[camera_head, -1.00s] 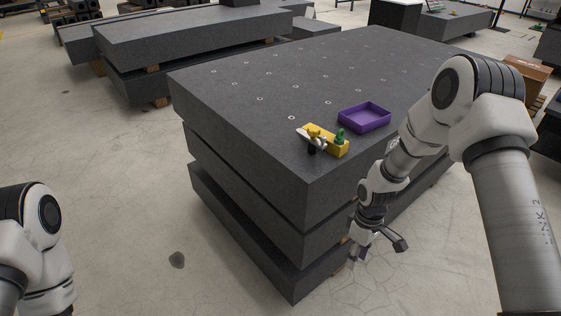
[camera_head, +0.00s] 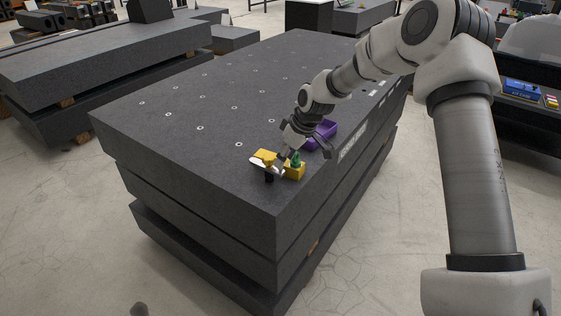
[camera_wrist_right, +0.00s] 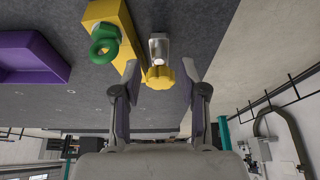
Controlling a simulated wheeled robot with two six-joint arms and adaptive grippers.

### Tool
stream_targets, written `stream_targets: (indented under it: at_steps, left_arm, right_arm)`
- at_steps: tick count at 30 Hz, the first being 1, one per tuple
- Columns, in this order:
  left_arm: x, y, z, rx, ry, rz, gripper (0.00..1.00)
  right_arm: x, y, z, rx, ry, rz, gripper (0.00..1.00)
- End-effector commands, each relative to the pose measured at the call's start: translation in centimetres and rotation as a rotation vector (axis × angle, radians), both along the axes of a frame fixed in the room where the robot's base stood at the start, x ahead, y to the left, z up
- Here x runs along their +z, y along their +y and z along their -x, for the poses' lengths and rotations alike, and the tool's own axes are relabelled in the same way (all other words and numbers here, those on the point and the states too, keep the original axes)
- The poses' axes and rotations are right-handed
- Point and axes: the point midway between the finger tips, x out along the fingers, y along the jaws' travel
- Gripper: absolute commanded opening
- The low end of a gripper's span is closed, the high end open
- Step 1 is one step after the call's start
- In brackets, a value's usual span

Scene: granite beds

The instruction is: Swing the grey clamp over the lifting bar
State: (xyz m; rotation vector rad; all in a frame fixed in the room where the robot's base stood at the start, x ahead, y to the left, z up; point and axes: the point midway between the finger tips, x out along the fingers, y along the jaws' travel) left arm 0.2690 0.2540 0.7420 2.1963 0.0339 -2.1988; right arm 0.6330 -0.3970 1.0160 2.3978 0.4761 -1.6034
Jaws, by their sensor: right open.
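The grey clamp (camera_head: 258,166) sits by the yellow lifting bar (camera_head: 295,173) near the front corner of the top granite slab. The bar carries a green ring (camera_head: 296,160). In the right wrist view, the clamp's silver end (camera_wrist_right: 159,48) lies beside the bar (camera_wrist_right: 104,12) and the green ring (camera_wrist_right: 104,44), not visibly over the bar. A yellow lobed knob (camera_wrist_right: 158,78) is between the fingertips. My right gripper (camera_head: 284,154) is open over the clamp; its fingers (camera_wrist_right: 172,75) stand apart on either side of the knob, with gaps. My left gripper is out of view.
A purple tray (camera_head: 326,131) lies just behind the bar; its edge shows in the wrist view (camera_wrist_right: 62,72). The slab top (camera_head: 190,105) is otherwise clear, with small holes. The slab's front corner is close to the clamp. Other granite stacks (camera_head: 100,65) stand behind left.

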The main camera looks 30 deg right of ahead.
Motion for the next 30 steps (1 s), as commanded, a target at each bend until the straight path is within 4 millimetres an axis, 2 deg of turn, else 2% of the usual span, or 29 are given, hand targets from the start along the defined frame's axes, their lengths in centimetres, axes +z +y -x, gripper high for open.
stream_targets:
  at_steps: [3, 6, 14, 15, 17, 18, 26, 30]
  left_arm:
    - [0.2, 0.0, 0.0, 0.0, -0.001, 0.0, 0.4]
    - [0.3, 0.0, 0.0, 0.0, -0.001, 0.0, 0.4]
    - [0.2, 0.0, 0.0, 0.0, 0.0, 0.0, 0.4]
    - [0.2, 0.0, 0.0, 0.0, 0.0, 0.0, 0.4]
    - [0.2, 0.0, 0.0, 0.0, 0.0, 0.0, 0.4]
    - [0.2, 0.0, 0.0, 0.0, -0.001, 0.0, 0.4]
    - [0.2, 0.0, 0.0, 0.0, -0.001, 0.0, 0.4]
    - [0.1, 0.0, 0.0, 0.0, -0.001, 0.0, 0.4]
  right_arm:
    - [-2.0, 0.3, -0.7, 0.0, 0.003, 0.001, 0.42]
    - [-3.0, 0.4, -1.1, 0.0, 0.001, 0.001, 0.42]
    - [-3.2, 0.5, -1.2, 0.0, 0.0, 0.001, 0.42]
    - [-3.2, 0.5, -1.2, 0.0, 0.0, 0.001, 0.28]
    - [-3.2, 0.5, -1.2, 0.0, 0.0, 0.001, 0.07]
    - [-3.2, 0.5, -1.2, 0.0, 0.0, 0.001, 0.0]
    - [-3.3, 0.6, -1.3, -0.002, 0.0, 0.0, 0.0]
    - [-3.3, 1.3, -1.6, -0.013, 0.0, 0.002, 0.0]
